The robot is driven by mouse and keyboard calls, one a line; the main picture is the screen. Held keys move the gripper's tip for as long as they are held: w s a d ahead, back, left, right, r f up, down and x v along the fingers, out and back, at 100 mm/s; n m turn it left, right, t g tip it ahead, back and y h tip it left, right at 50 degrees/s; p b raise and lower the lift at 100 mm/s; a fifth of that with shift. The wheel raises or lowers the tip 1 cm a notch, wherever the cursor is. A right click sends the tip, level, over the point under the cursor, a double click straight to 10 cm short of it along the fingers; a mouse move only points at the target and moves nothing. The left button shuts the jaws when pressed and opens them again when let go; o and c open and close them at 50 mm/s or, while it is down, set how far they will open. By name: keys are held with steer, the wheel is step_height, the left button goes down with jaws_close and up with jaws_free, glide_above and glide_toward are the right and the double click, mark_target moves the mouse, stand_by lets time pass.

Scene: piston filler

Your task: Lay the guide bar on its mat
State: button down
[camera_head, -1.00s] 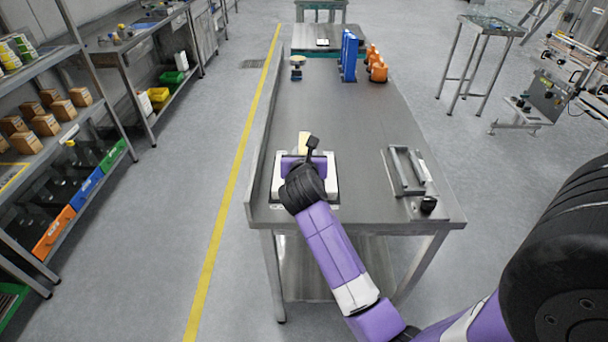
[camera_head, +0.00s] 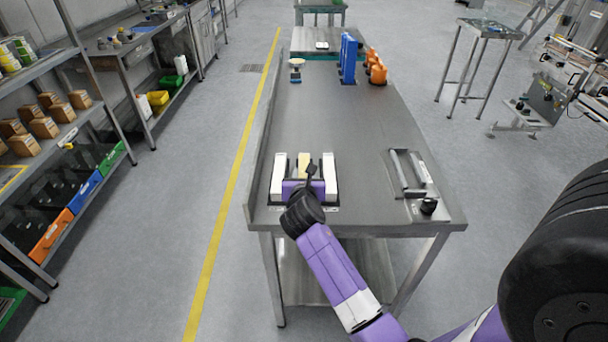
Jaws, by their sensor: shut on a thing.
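My gripper (camera_head: 304,186) is low over the near left end of the steel table, seen from behind. It is shut on a narrow tan piece (camera_head: 304,164) that shows just ahead of it; this appears to be the guide bar. My wrist hides its near end and the fingertips. Two upright-looking white strips with dark edges, a left one (camera_head: 277,178) and a right one (camera_head: 330,176), flank the gripper. I cannot tell whether they belong to the mat or whether the tan piece touches anything below.
A grey metal frame (camera_head: 399,174) and a black knob (camera_head: 428,206) are at the table's near right. Blue upright parts (camera_head: 348,58), orange parts (camera_head: 376,67) and a small round-topped item (camera_head: 296,70) stand at the far end. The middle of the steel table (camera_head: 345,120) is clear.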

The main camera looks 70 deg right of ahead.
steer(key=c, duration=1.1)
jaws_free()
steer(key=shift+o, duration=0.2)
steer(key=shift+r, duration=0.1)
steer(key=v, duration=1.2)
steer(key=s+a+f+m+t+y, duration=0.2)
steer(key=a+m+y, duration=0.1)
steer(key=a, duration=0.4)
steer(key=s+a+f+m+t+y, duration=0.2)
steer(key=a, duration=0.5)
steer(key=s+a+f+m+t+y, duration=0.2)
steer(key=a+f+m+y, duration=0.1)
steer(key=a, duration=0.4)
steer(key=s+a+r+m+t+y, duration=0.3)
steer(key=s+a+r+m, duration=0.7)
steer(key=m, duration=0.4)
steer(key=shift+s+a+m+t+y, duration=0.3)
steer(key=shift+s+a+y, duration=0.3)
steer(key=shift+s+y, duration=0.45)
